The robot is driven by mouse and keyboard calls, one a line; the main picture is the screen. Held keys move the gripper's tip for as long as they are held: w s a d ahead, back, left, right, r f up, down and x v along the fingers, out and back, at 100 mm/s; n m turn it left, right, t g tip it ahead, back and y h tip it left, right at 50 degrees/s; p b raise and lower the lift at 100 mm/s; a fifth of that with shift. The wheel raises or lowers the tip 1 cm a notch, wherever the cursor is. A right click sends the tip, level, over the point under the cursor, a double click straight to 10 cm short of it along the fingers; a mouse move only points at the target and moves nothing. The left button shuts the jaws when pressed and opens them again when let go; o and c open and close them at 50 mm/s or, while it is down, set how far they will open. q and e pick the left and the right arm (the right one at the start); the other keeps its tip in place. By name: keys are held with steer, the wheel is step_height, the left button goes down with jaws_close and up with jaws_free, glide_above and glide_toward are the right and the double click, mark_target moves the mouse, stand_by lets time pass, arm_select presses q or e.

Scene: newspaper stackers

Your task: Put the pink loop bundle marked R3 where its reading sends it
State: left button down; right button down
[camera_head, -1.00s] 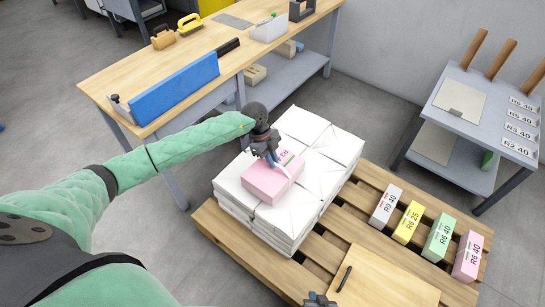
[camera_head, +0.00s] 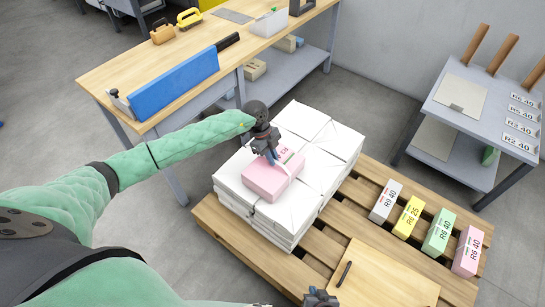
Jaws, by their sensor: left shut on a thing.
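The pink bundle (camera_head: 268,181) rests on or just above the near left part of a white stack of wrapped bundles (camera_head: 311,185) on the pallet. A pale loop shows on its top, and its marking is partly hidden and too small to read fully. My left gripper (camera_head: 272,160) is over the bundle, shut on its loop. My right gripper (camera_head: 320,298) shows only at the bottom edge, and its jaws cannot be made out. Label cards reading R6 40, R5 40, R3 40 (camera_head: 519,126) and R2 40 lie on the grey side table (camera_head: 472,121).
On the pallet (camera_head: 228,232), a row holds a white R9 40 block (camera_head: 384,201), a yellow R6 25 block (camera_head: 408,217), a green R6 40 block (camera_head: 439,234) and a pink R6 40 block (camera_head: 468,251). A wooden board (camera_head: 385,280) lies in front. The workbench (camera_head: 130,78) stands behind left.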

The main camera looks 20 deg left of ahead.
arm_select(q)
steer(key=shift+f, duration=0.25)
stand_by(0.3)
steer(key=c, duration=1.4)
jaws_free()
steer(key=shift+f, duration=0.15)
steer(key=v, duration=0.8)
steer(key=shift+d, duration=0.1)
